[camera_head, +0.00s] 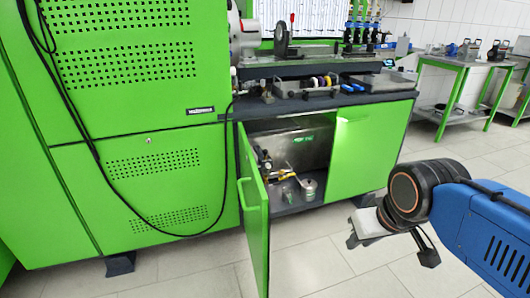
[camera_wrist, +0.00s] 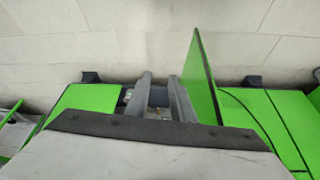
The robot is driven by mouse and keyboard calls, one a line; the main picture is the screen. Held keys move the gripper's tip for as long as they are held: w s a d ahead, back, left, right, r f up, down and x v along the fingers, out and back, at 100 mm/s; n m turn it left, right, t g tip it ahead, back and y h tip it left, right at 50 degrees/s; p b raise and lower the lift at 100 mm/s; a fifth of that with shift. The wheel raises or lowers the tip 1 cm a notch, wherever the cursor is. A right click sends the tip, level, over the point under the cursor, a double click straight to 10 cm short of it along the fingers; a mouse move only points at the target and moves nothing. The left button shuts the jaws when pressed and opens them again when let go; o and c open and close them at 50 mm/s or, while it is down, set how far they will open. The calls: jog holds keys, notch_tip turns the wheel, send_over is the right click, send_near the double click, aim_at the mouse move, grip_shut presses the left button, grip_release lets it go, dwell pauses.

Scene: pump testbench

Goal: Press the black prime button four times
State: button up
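I cannot make out the black prime button in either view. My gripper (camera_head: 390,250) is at the lower right of the head view, out over the floor in front of the bench's right cabinet. Its dark fingers stand apart with nothing between them. In the wrist view, two grey fingers (camera_wrist: 163,88) also stand apart and look empty. The open bench cabinet (camera_head: 300,142) holds a metal tank, small fittings and a yellow part. No part of my gripper touches the bench in the head view.
An open green door (camera_head: 253,215) sticks out from the cabinet; it also shows in the wrist view (camera_wrist: 200,75). A black cable (camera_head: 75,120) hangs down the left cabinet. A green side table (camera_head: 455,85) stands at the back right. The tiled floor (camera_head: 320,265) in front is clear.

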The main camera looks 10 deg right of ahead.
grip_shut()
dwell(1.4)
